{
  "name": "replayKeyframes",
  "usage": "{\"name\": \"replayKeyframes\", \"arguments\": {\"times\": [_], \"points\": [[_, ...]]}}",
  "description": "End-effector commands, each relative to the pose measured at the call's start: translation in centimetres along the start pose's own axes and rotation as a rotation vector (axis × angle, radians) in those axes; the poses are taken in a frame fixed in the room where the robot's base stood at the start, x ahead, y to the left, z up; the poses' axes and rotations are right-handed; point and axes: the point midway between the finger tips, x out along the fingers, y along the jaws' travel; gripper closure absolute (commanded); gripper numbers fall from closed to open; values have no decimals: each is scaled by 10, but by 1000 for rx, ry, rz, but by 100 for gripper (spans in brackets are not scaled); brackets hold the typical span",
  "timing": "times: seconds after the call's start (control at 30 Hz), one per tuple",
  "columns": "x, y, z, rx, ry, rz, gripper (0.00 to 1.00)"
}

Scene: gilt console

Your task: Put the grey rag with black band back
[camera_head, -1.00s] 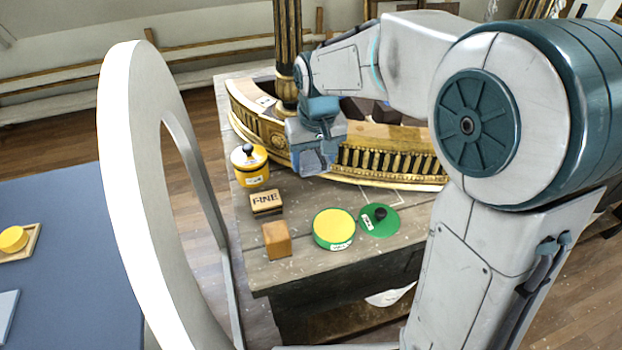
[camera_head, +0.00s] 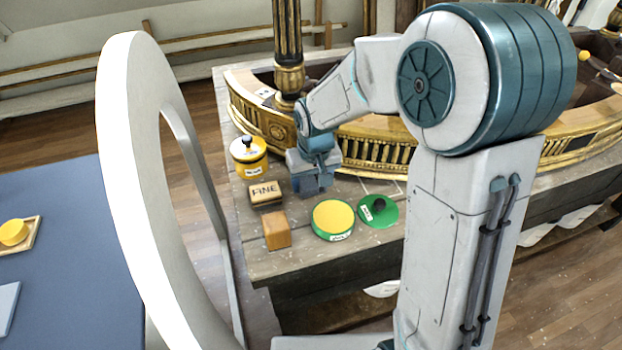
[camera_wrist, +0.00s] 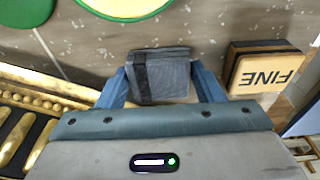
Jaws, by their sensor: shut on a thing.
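The grey rag with a black band (camera_wrist: 168,75) is folded between the two blue fingers of my gripper (camera_wrist: 163,88) in the wrist view. The black band runs across it near its left side. My gripper is shut on the rag. In the head view my gripper (camera_head: 312,188) is low over the wooden worktable (camera_head: 330,262), between the FINE block (camera_head: 265,193) and the gilt railing. The rag cannot be made out there. I cannot tell whether it touches the tabletop.
A green tin with yellow contents (camera_head: 332,218) and its green lid (camera_head: 378,211) lie in front of my gripper. A plain wooden block (camera_head: 276,230) and a yellow pot (camera_head: 249,155) stand to the left. The gilt console (camera_head: 375,150) is behind. White lines mark the tabletop near the lid.

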Motion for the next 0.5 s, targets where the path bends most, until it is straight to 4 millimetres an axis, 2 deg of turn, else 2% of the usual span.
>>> {"name": "replayKeyframes", "arguments": {"times": [0.07, 0.1, 0.17, 0.2, 0.5], "points": [[4, 0, 0, 0, 0, 0, 60], [4, 0, 0, 1, 0, 0, 36], [2, 0, 0, 1, 0, 0, 20], [2, 0, 0, 1, 0, 0, 17], [0, 0, 0, 1, 0, 0, 17]]}}
